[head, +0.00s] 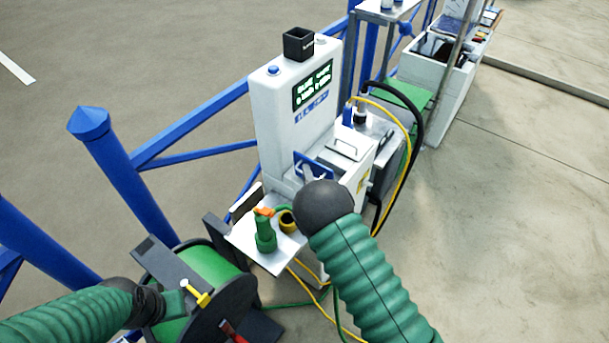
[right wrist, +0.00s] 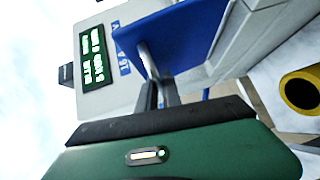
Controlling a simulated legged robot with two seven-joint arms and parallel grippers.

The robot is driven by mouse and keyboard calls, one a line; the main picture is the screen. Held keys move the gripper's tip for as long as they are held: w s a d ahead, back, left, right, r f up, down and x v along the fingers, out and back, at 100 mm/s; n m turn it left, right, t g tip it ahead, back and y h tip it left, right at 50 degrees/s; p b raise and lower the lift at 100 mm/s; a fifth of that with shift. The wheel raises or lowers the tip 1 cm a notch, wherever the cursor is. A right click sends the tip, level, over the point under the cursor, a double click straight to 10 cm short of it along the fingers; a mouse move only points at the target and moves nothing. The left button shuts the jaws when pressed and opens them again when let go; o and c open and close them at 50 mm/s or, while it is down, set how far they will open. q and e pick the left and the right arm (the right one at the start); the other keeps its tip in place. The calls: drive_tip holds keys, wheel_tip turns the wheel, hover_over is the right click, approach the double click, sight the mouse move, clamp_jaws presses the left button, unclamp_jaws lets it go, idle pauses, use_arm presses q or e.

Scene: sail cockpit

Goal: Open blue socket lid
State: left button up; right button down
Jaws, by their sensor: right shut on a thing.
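The white power post (head: 285,110) stands in the middle of the head view. The blue socket lid (head: 313,165) is on its front, above the step, and appears tilted up from it. In the right wrist view the blue lid (right wrist: 190,38) is a flat plate close to the camera. In the head view my round dark wrist hides part of the right gripper (head: 310,173) and the socket area. My left gripper (head: 178,299) is low at the left, by the hose reel; its jaws are unclear.
A small white shelf (head: 245,235) below holds a green plug (head: 265,232) and a yellow-ringed black connector (head: 287,221). A reel of green hose (head: 205,267) stands at the lower left. Blue railings (head: 125,170) run behind. Yellow and black cables (head: 409,150) hang at the right.

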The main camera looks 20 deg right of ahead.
sight(315, 166)
drive_tip(key=shift+w+d+r+m+g+p, duration=0.3)
drive_tip(key=shift+d+g+p, duration=0.1)
drive_tip(key=shift+d, duration=0.1)
drive_tip(key=shift+w+d+r+m+g+p, duration=0.2)
drive_tip(key=shift+w+d+m+g+p, duration=0.1)
drive_tip(key=shift+d+p, duration=0.15)
drive_tip(key=shift+w+d+m+g+y+p, duration=0.3)
drive_tip(key=shift+w+d+m+g+y, duration=0.1)
drive_tip(key=shift+d+m+g, duration=0.15)
drive_tip(key=shift+w+d+m+g, duration=0.25)
drive_tip(key=shift+w+d+g, duration=0.1)
drive_tip(key=shift+w+d, duration=0.15)
drive_tip(key=shift+d+f+y, duration=0.2)
drive_tip(key=shift+y, duration=0.2)
drive_tip(key=shift+w+d+b, duration=0.4)
drive_tip(key=shift+b, duration=0.05)
drive_tip(key=c, duration=1.8)
unclamp_jaws()
drive_tip(key=shift+w+d, duration=0.1)
